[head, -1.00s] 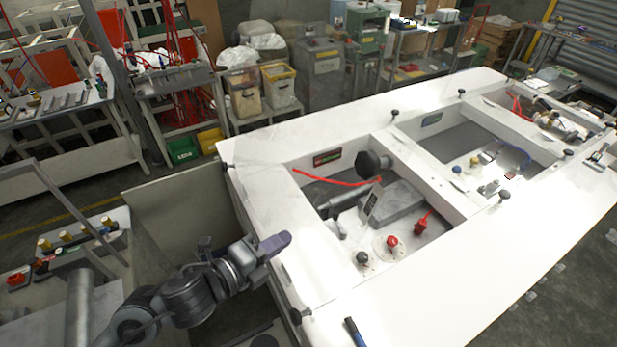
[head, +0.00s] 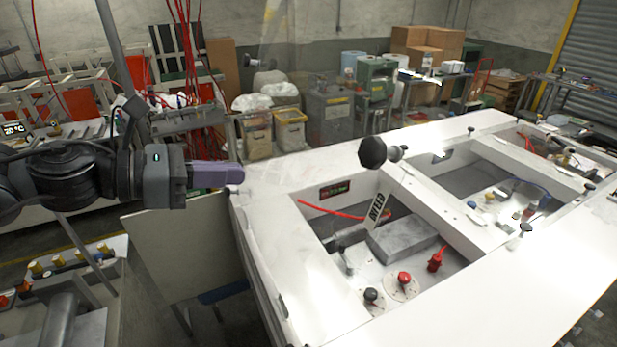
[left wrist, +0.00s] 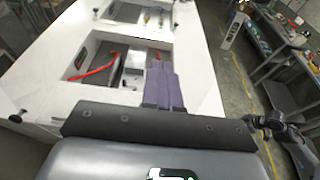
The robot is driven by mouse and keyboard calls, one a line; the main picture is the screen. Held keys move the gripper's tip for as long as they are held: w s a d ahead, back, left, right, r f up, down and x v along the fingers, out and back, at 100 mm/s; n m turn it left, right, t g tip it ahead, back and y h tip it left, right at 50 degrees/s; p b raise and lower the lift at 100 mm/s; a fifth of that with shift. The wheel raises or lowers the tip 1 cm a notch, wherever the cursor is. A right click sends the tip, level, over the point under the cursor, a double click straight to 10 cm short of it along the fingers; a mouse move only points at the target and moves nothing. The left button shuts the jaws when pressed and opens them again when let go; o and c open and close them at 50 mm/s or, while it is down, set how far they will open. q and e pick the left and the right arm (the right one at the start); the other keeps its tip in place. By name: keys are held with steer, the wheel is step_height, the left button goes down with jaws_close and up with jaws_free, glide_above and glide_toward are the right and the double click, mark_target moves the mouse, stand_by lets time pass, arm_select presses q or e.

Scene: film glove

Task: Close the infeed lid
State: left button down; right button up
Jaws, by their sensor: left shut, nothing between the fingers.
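My left gripper (head: 238,174) is shut and empty, its purple fingers level near the far-left corner of the white machine. The fingers also show in the left wrist view (left wrist: 160,88), pointing towards the bench top. The infeed opening shows its inside uncovered to view. A dark knob (head: 373,152) stands above its far edge, with a tilted white INFEED label (head: 377,207) below it. A clear lid pane is hard to make out, so its exact angle cannot be told. My left gripper is apart from the knob, to its left. My right gripper is not clearly seen.
Inside the opening are a grey block (head: 402,238), a red knob (head: 404,278), a black knob (head: 371,295) and a red bottle-like part (head: 436,260). The white bench top (head: 480,290) is clear in front. A dark arm, probably my right one, shows in the left wrist view (left wrist: 288,130).

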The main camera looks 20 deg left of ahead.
arm_select(q)
steer(key=p, duration=0.5)
glide_toward(320, 173)
steer(key=x, duration=0.5)
steer(key=shift+w+d+r, duration=0.1)
steer(key=shift+d, duration=0.05)
steer(key=shift+w+d+f+p, duration=0.3)
steer(key=shift+w+d+p, duration=0.15)
steer(key=shift+w, duration=0.05)
steer(key=shift+f, duration=0.1)
steer(key=shift+w, duration=0.15)
